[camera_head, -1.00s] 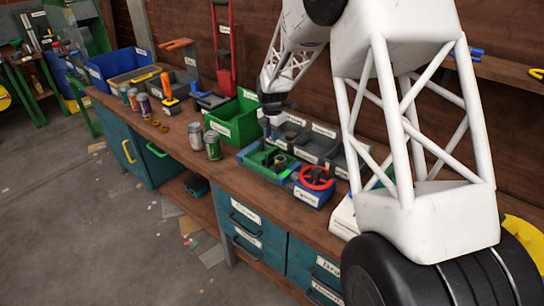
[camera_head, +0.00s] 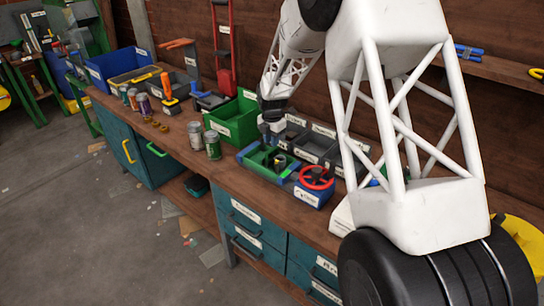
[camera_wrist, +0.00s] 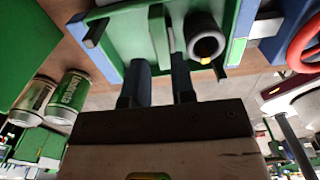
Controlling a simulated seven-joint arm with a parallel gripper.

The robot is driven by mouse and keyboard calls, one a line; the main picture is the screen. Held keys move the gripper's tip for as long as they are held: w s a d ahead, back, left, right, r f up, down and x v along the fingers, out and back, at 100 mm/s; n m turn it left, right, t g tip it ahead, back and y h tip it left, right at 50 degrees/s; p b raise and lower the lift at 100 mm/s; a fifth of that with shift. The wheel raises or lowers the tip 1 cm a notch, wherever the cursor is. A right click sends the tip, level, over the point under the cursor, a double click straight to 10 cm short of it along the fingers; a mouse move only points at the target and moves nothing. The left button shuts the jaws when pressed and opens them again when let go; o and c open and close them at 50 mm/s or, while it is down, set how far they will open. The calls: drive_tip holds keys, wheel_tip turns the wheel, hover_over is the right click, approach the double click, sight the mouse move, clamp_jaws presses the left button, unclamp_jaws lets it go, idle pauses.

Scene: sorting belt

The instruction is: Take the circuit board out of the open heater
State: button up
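The open heater (camera_head: 246,163) is a low green box with blue edges on the workbench. In the wrist view its green interior (camera_wrist: 122,40) fills the top, with a dark grey cylinder (camera_wrist: 203,42) inside. A thin upright greenish-grey piece (camera_wrist: 158,35) stands left of the cylinder; it may be the circuit board, but I cannot tell for sure. My gripper (camera_wrist: 161,75) is over the heater, its two dark blue fingers apart, one on each side of that thin piece's line. I see no contact between fingers and piece. In the head view my gripper (camera_head: 266,132) points down at the heater.
A blue box with a red wheel (camera_head: 316,178) stands right of the heater. Grey bins (camera_head: 315,145) are behind it. Two cans (camera_head: 212,146) and a green bin (camera_head: 235,122) stand to the left. The bench front edge is fairly clear.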

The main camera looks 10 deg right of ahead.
sight(272, 149)
drive_tip(key=shift+f, duration=2.55)
drive_tip(key=shift+c, duration=0.3)
clamp_jaws()
